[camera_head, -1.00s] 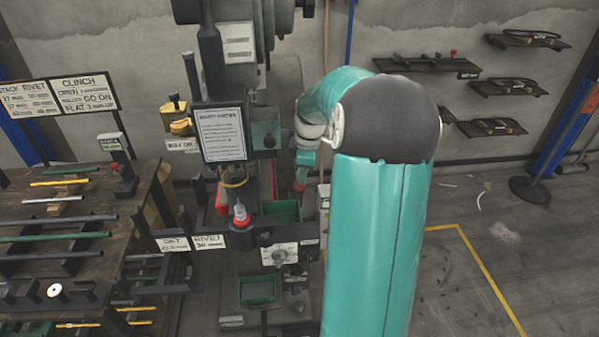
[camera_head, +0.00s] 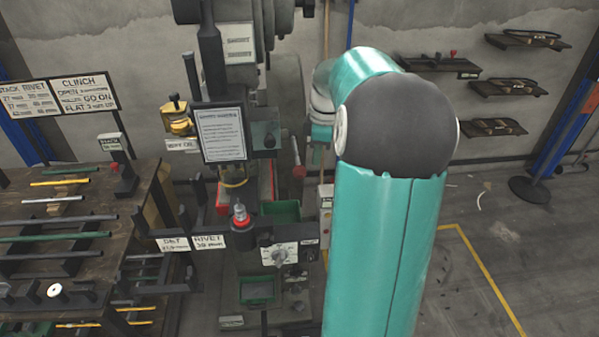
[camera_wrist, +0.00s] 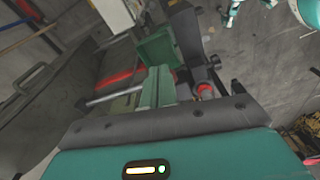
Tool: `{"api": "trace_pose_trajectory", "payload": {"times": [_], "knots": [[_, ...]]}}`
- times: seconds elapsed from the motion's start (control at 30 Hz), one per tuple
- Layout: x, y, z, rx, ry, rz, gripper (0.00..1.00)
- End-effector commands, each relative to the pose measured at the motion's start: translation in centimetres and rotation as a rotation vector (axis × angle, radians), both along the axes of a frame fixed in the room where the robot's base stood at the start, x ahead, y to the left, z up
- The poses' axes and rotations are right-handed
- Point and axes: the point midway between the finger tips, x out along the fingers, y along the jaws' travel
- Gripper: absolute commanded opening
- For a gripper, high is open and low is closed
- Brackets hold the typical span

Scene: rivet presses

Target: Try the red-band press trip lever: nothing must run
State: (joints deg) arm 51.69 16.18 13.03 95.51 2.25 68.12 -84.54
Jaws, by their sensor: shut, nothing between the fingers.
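The press (camera_head: 262,90) stands left of my arm, with a notice board (camera_head: 221,134) on its front. Red shows low on its body, at a red part (camera_head: 223,198). A dark lever with a dull red knob (camera_head: 299,172) sticks out on its right side. My gripper is hidden behind my teal arm in the head view. In the wrist view its closed fingers (camera_wrist: 157,86) show beyond the teal housing, with nothing between them. A red-tipped part (camera_wrist: 204,90) lies right of the fingers; I cannot tell whether it is the lever knob.
Green trays (camera_head: 257,290) sit at the press's lower front, below a dial panel (camera_head: 280,254). A rack of rods (camera_head: 60,235) is at left. Wall shelves (camera_head: 508,88) hang at right.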

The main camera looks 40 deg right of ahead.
Motion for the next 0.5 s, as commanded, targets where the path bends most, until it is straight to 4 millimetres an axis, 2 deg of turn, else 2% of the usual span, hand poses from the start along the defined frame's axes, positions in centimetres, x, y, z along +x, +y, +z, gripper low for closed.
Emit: {"api": "trace_pose_trajectory", "payload": {"times": [0.1, 0.23, 0.37, 0.5], "knots": [[-0.1, -0.2, 2.8, -0.002, -0.004, 0.001, 0.0], [-0.3, -0.4, 5.3, -0.001, -0.001, 0.001, 0.0], [-0.4, -0.5, 6.9, -0.001, -0.001, 0.001, 0.0], [-0.5, -0.5, 7.5, 0.001, 0.001, 0.001, 0.0]]}}
